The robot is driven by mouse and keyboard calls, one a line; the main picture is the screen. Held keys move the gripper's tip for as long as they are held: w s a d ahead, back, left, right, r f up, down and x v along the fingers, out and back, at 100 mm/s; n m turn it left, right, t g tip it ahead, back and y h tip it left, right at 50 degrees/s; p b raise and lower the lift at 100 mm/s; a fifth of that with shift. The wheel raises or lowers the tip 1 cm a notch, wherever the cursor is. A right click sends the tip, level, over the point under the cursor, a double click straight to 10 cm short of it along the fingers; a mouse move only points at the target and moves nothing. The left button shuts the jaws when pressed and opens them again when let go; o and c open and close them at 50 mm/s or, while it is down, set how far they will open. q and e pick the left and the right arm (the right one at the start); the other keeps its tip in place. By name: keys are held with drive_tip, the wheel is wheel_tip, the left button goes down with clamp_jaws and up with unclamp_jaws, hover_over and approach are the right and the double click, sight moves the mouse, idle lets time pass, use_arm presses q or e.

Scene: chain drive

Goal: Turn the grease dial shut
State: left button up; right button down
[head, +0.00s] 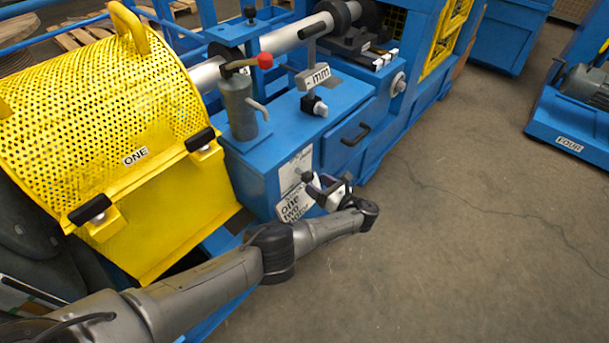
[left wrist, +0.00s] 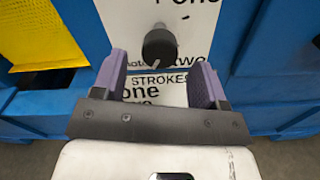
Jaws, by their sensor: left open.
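The grease dial (left wrist: 159,46) is a small round black knob on a white label plate (left wrist: 202,40) on the front of a blue cabinet. In the left wrist view it has a pale pointer mark at its lower left edge. In the head view the dial (head: 307,176) is small, just beyond my left gripper (head: 322,184). My left gripper (left wrist: 160,72) is open, its two purple-padded fingers to either side of and a little below the dial, not closed on it. The dial's exact distance from the fingertips is hard to tell. My right gripper is not in view.
A yellow perforated guard (head: 110,100) marked ONE stands left of the cabinet. A grey pump cylinder with a red-knobbed lever (head: 264,61) stands on top. A second label plate (left wrist: 150,90) mentioning strokes sits below the dial. The floor (head: 460,220) at right is clear.

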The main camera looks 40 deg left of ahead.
sight(311, 180)
use_arm(q)
drive_tip(key=a, duration=0.4)
drive_tip(key=shift+f+b, duration=0.15)
drive_tip(key=shift+b, duration=0.25)
drive_tip(key=shift+w+a, duration=0.1)
drive_tip(key=shift+a, duration=0.85)
drive_tip(key=shift+c, duration=0.4)
drive_tip(key=c, duration=0.9)
drive_tip(key=shift+o, duration=0.2)
